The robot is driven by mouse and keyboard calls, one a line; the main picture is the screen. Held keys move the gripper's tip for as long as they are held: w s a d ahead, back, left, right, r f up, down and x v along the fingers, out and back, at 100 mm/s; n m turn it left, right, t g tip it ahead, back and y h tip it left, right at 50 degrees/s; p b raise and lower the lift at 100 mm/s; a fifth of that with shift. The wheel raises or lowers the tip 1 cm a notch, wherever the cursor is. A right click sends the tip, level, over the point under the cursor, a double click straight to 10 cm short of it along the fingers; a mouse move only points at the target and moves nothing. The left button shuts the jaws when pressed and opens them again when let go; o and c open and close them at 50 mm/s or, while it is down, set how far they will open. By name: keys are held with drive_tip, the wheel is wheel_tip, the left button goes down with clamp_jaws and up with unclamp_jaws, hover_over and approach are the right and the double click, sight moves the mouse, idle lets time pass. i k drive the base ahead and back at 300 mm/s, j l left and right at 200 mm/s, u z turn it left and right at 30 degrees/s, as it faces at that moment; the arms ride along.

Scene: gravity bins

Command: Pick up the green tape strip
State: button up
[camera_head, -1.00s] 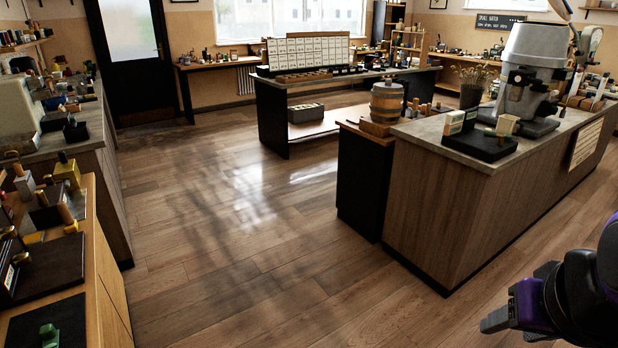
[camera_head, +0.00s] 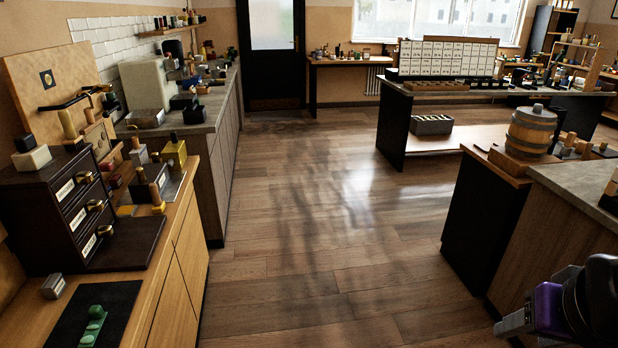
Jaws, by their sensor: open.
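A green strip-like piece with raised bumps (camera_head: 93,326) lies on a black mat (camera_head: 121,302) at the near left, on the wooden counter. It is the only clearly green piece there and looks like the green tape strip. My gripper (camera_head: 512,324) is at the lower right edge, partly cut off by the frame. It is open, shows nothing held, and is far across the floor from the green piece.
A dark drawer cabinet (camera_head: 72,204) stands behind the mat, and a small grey block (camera_head: 53,286) lies beside it. The wooden floor (camera_head: 320,250) in the middle is clear. A counter with a barrel (camera_head: 531,131) stands at the right.

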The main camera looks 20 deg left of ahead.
sight(98, 314)
drive_tip(key=i+j+u, duration=0.1)
drive_tip(key=i+u, duration=1)
drive_tip(key=u, duration=0.15)
drive_tip(key=i+u, duration=0.2)
drive_tip(key=u, duration=0.15)
drive_tip(key=i+u, duration=0.15)
drive_tip(key=u, duration=0.25)
drive_tip(key=i+u, duration=0.15)
drive_tip(key=u, duration=0.25)
drive_tip(key=i+u, duration=0.15)
drive_tip(key=u, duration=0.25)
drive_tip(key=i+l+u, duration=0.1)
drive_tip(key=u, duration=0.3)
